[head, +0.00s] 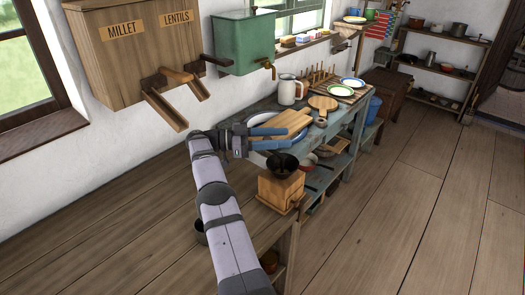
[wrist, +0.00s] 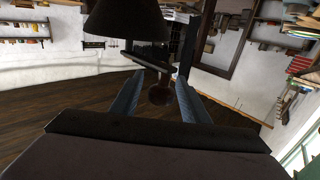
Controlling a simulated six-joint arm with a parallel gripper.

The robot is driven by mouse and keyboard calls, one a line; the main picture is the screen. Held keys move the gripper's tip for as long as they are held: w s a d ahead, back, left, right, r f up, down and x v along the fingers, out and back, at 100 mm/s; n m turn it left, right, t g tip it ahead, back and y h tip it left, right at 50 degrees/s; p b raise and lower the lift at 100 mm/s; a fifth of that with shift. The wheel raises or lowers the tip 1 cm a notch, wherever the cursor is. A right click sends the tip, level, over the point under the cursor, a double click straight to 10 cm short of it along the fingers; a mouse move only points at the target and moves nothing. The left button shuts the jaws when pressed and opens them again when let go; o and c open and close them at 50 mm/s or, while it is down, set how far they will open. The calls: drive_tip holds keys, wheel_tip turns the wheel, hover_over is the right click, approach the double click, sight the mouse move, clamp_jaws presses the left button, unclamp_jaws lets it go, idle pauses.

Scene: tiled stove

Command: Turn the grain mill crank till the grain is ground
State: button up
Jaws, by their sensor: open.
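The grain mill is a wooden box (head: 280,190) with a black hopper (head: 284,168) on top, at the right end of the near wooden counter. The dark hopper also shows upside down at the top of the wrist view (wrist: 125,20). My gripper (head: 286,126) is above and behind the mill in the head view, its blue fingers apart. In the wrist view, a brown crank knob (wrist: 160,93) on a dark crank arm (wrist: 150,63) shows between the open fingers. I cannot tell whether either finger touches the knob. The crank is not clear in the head view.
A blue-grey table behind the mill holds a cutting board (head: 280,124), a white jug (head: 289,90) and plates (head: 338,90). Millet and lentil bins (head: 130,50) hang on the wall at left. A dark cup (head: 201,232) stands beside my arm. The counter's left part is clear.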

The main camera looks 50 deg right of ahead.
drive_tip(key=shift+w+r+n+t+h, duration=0.15)
drive_tip(key=shift+w+n+t+h, duration=0.05)
drive_tip(key=shift+n+t+h, duration=0.25)
drive_tip(key=shift+a+n+t+h+p, duration=0.45)
drive_tip(key=shift+n+t+h+p, duration=0.4)
drive_tip(key=shift+t, duration=0.3)
drive_tip(key=shift+w+a+n+t+h+p, duration=0.1)
drive_tip(key=shift+a+n+t+h+p, duration=0.25)
drive_tip(key=shift+n+t, duration=0.4)
drive_tip(key=shift+w+a+n+t+h+p, duration=0.2)
drive_tip(key=shift+n+t+h, duration=0.25)
drive_tip(key=shift+t, duration=0.5)
drive_tip(key=n+t, duration=0.2)
drive_tip(key=t, duration=0.1)
drive_tip(key=a+n+t, duration=0.1)
drive_tip(key=n+t, duration=0.1)
drive_tip(key=t, duration=0.1)
drive_tip(key=a+n+t, duration=0.1)
drive_tip(key=t, duration=0.2)
drive_tip(key=shift+s+a+f+n+h, duration=0.1)
drive_tip(key=shift+s+f+n+h, duration=0.1)
drive_tip(key=shift+s+n+h, duration=0.2)
drive_tip(key=s+a+b, duration=0.1)
drive_tip(key=a, duration=0.6)
drive_tip(key=shift+a+b, duration=0.2)
drive_tip(key=shift+b, duration=0.15)
